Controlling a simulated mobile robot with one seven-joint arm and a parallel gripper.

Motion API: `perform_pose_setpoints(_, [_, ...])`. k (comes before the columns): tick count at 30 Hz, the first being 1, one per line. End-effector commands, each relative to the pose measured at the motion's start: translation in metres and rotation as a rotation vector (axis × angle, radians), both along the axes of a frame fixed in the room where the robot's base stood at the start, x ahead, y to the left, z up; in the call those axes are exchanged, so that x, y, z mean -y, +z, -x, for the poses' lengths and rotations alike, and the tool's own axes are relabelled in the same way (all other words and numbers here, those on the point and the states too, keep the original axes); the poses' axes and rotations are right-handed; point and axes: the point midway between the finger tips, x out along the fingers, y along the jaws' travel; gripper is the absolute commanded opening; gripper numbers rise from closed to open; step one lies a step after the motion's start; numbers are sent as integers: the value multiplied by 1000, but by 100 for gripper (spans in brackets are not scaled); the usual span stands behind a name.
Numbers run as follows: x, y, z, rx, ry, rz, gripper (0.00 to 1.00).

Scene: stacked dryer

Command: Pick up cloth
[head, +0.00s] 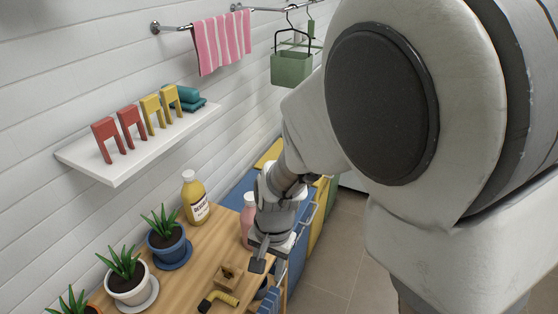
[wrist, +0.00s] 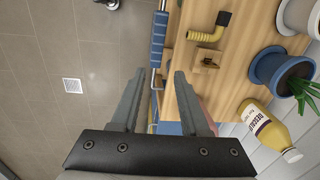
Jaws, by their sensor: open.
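A blue striped cloth (head: 268,300) hangs at the front edge of the wooden counter, at the bottom of the head view. It also shows near the top of the wrist view (wrist: 159,32), hanging by a metal rail. A pink and white striped cloth (head: 221,42) hangs on a wall rail in the head view. My gripper (wrist: 161,74) is open and empty, above the counter's front edge. In the wrist view the blue cloth lies beyond the fingertips, apart from them. In the head view my gripper (head: 262,262) partly hides the counter edge.
On the wooden counter (head: 212,262) stand potted plants (head: 166,238), a yellow bottle (head: 194,198), a pink bottle (head: 248,220), a small wooden block (head: 228,277) and a yellow-black pipe (head: 219,299). A wall shelf (head: 120,165) holds pegs and folded teal cloths (head: 186,97).

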Motion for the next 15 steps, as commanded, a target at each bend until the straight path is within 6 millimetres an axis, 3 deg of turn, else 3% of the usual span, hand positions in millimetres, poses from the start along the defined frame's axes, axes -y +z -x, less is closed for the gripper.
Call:
perform_pose_setpoints(1, [-6, -28, 3, -13, -6, 25, 45])
perform_pose_setpoints(3, [-12, -47, 4, -18, -24, 49, 45])
perform_pose_setpoints(15, [-20, -111, 6, -25, -61, 96, 45])
